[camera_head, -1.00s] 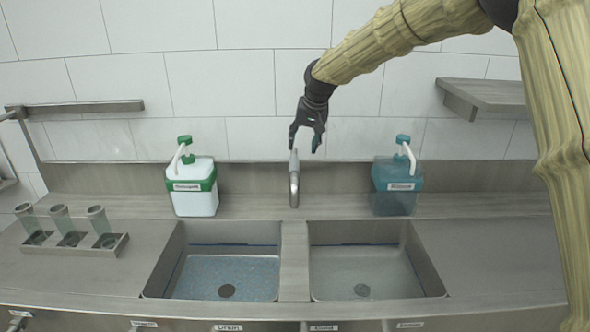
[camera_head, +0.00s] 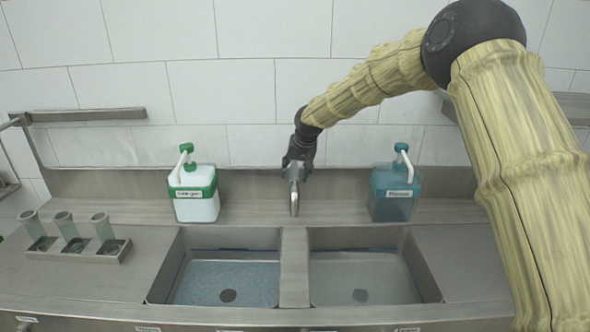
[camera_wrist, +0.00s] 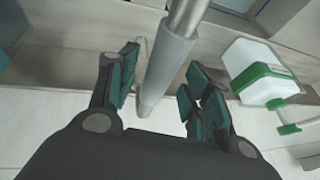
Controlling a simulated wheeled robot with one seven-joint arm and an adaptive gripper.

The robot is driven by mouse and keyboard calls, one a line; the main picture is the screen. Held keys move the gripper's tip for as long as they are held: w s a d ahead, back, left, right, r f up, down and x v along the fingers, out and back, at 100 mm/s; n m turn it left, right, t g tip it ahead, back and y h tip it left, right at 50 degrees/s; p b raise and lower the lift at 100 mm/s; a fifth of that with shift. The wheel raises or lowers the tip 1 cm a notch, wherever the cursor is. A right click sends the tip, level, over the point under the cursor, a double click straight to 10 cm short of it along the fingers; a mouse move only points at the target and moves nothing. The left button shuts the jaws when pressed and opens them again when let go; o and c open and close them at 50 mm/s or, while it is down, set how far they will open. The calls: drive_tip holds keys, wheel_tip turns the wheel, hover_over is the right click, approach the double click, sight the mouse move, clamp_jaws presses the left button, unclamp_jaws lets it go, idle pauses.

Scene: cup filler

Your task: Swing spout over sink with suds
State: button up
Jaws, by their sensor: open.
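The metal spout (camera_head: 294,198) stands between the two basins and points forward over the divider. In the wrist view the grey spout (camera_wrist: 168,65) runs between my open fingers, with a gap on both sides. My gripper (camera_head: 297,168) is behind and around the upper part of the spout; in the wrist view its dark fingers (camera_wrist: 158,88) are spread and hold nothing. The left sink basin (camera_head: 164,270) holds bluish, speckled water that looks like suds. The right sink basin (camera_head: 425,268) holds plain greyish water.
A white pump bottle with green trim (camera_head: 196,202) stands left of the spout, a teal pump bottle (camera_head: 391,203) right of it. A rack (camera_head: 84,256) with three cups (camera_head: 66,226) sits at left. A wall shelf (camera_head: 88,114) is at upper left.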

drive_tip(key=shift+f, duration=0.3)
clamp_jaws()
